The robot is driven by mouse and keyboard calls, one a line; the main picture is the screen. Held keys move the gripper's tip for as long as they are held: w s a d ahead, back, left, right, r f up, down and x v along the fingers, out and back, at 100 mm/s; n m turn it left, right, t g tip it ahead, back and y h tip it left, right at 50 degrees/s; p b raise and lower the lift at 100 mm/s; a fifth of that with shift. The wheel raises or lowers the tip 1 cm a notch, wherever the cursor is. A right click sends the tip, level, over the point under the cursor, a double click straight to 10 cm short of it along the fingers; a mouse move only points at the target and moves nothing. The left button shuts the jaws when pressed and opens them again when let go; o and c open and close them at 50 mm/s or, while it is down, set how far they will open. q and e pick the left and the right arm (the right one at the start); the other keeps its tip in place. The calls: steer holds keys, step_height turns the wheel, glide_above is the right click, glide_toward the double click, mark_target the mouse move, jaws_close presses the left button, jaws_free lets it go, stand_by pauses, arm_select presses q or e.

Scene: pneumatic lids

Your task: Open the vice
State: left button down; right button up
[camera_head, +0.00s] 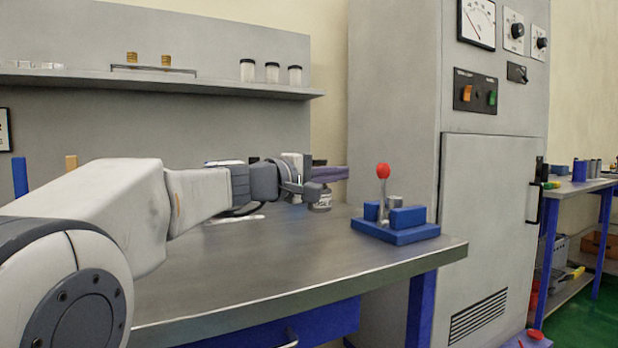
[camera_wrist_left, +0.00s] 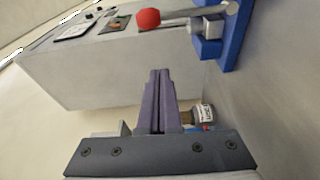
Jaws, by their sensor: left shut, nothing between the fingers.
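The blue vice (camera_head: 400,237) stands on the workbench near its right end. Its metal lever (camera_head: 382,192) stands nearly upright and carries a red ball knob (camera_head: 383,170). A grey metal cylinder (camera_head: 394,202) sits between blue blocks on it. The vice also shows at the top right of the left wrist view (camera_wrist_left: 236,40), with the red knob (camera_wrist_left: 148,18) beyond my fingertips. My left gripper (camera_head: 345,173) is shut and empty, left of the knob at about its height in the picture, with a gap between. Its purple fingers (camera_wrist_left: 158,75) lie together. My right gripper is not in view.
A tall grey cabinet (camera_head: 395,100) rises behind the vice. A shelf (camera_head: 200,85) with jars runs along the back. The bench front is clear.

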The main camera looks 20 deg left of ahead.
arm_select(q)
steer(key=v, duration=0.8)
steer(key=shift+s+r, duration=0.2)
steer(key=shift+s, duration=0.1)
